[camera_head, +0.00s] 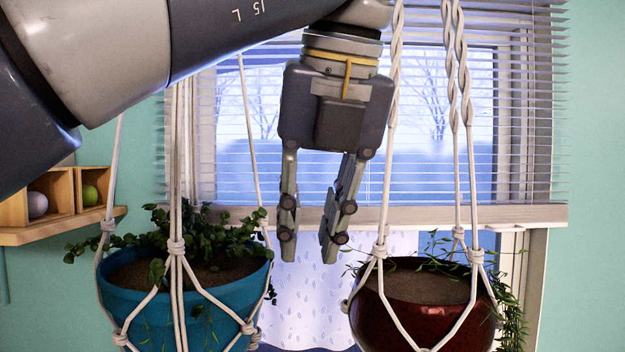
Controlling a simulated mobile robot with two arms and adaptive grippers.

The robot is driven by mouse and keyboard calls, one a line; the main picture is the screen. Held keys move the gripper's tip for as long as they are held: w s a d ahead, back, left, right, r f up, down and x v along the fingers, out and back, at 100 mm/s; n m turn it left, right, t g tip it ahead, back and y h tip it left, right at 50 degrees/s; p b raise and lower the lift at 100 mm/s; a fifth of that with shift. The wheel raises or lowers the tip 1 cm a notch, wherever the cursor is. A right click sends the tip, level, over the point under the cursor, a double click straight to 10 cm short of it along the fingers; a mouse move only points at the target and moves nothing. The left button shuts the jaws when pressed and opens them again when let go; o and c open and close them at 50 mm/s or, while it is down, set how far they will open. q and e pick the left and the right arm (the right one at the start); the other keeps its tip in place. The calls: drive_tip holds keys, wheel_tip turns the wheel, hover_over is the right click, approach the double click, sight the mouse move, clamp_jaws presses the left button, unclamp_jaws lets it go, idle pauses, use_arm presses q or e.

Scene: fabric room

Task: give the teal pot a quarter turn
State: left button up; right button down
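The teal pot (181,314) hangs in a white rope hanger at the lower left and holds soil and a leafy green plant (215,242). Its bottom is cut off by the frame edge. My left gripper (308,250) points down between the teal pot and a dark red pot, a little above rim height. Its two fingers are apart with nothing between them. It appears clear of the teal pot, to the right of its rim. My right gripper does not show.
The dark red pot (425,322) hangs in white ropes (463,150) at the right, with trailing leaves. More ropes (178,170) rise from the teal pot. A wooden shelf (70,228) with balls stands at the left. A window with blinds (240,130) is behind.

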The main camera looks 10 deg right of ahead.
use_arm(q)
drive_tip(key=v, duration=0.5)
drive_tip(key=shift+a, duration=0.25)
drive_tip(key=shift+o, duration=0.2)
drive_tip(key=shift+w+f, duration=0.1)
drive_tip(key=shift+a, duration=0.15)
